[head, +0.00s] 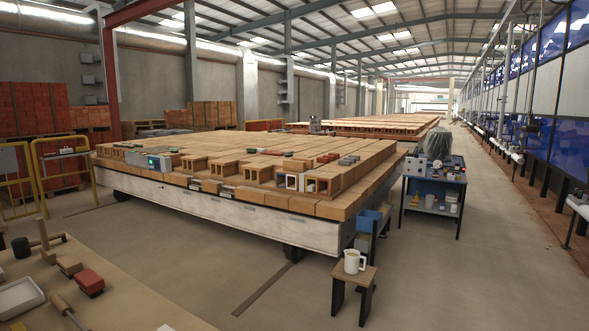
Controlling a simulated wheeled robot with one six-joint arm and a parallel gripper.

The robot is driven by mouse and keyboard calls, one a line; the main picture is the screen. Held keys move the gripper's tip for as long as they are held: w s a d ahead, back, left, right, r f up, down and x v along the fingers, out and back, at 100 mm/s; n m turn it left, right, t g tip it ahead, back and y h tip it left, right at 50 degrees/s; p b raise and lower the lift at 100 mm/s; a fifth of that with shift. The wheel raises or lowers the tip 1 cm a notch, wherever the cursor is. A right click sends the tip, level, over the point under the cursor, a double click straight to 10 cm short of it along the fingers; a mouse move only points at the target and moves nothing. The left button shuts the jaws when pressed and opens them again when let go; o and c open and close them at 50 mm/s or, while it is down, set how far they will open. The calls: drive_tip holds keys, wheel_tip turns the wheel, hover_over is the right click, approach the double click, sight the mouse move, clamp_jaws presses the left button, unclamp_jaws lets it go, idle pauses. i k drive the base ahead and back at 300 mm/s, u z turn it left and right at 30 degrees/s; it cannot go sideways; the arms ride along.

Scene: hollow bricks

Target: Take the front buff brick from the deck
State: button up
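The deck (200,201) is a long, low platform with a pale side, covered in rows of buff blocks. Hollow buff bricks stand on top along its near side. One with an open end (325,184) is at the near right corner, with small coloured things at its opening. Another with a pale-rimmed opening (289,181) is just left of it. More buff bricks (258,172) run on to the left. I cannot tell which one is the front brick of the task. My gripper is not in view.
A small stool (355,273) with a white jug (352,261) stands by the deck's near right corner. A blue-topped cart (434,180) is to the right. A bench (110,300) with tools fills the lower left. Yellow rails (60,150) stand left. Floor between is clear.

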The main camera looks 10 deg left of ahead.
sight(297, 167)
drive_tip(key=u, duration=0.15)
drive_tip(key=i, duration=4.05)
drive_tip(key=u, duration=1.6)
drive_tip(key=i, duration=3.75)
drive_tip(key=z, duration=1.95)
